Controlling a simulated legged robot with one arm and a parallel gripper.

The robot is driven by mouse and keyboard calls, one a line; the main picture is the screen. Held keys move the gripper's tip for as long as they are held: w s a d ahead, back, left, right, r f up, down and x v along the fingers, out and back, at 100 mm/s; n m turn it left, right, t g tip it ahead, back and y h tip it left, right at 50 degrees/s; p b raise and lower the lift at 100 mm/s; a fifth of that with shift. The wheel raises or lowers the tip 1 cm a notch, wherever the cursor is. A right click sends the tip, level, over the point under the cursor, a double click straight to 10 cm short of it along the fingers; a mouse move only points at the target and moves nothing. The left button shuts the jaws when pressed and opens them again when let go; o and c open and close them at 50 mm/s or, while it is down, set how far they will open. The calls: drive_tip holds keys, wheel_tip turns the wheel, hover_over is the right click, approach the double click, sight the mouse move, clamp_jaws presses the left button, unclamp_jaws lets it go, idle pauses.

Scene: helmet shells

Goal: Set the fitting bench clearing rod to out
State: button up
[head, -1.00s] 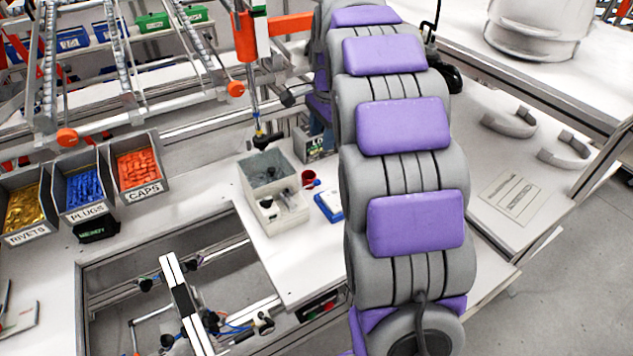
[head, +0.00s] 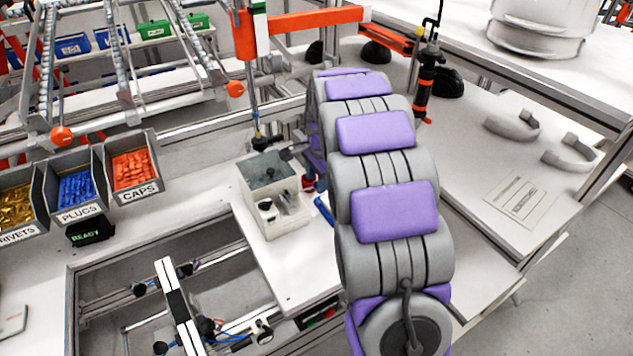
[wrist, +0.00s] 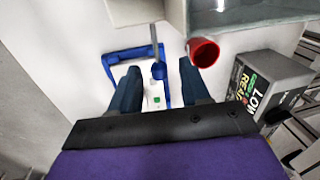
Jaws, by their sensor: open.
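In the wrist view, my gripper (wrist: 160,84) is open, its two dark blue fingers pointing away from the camera. A thin grey rod (wrist: 154,42) with a blue end (wrist: 159,71) lies between and just beyond the fingertips, with no clear contact. It may be the clearing rod; the frames do not confirm that. Under it is a white plate with a green mark (wrist: 156,100), beside a blue frame (wrist: 122,58). In the head view my arm hides most of this spot and my gripper's fingers.
A red cup (wrist: 204,52) is close to the right finger. A grey box with printed letters (wrist: 268,82) stands further right. Part bins (head: 132,175) line the left.

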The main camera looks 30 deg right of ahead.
drive_tip(key=shift+f, duration=0.35)
drive_tip(key=shift+c, duration=0.2)
clamp_jaws()
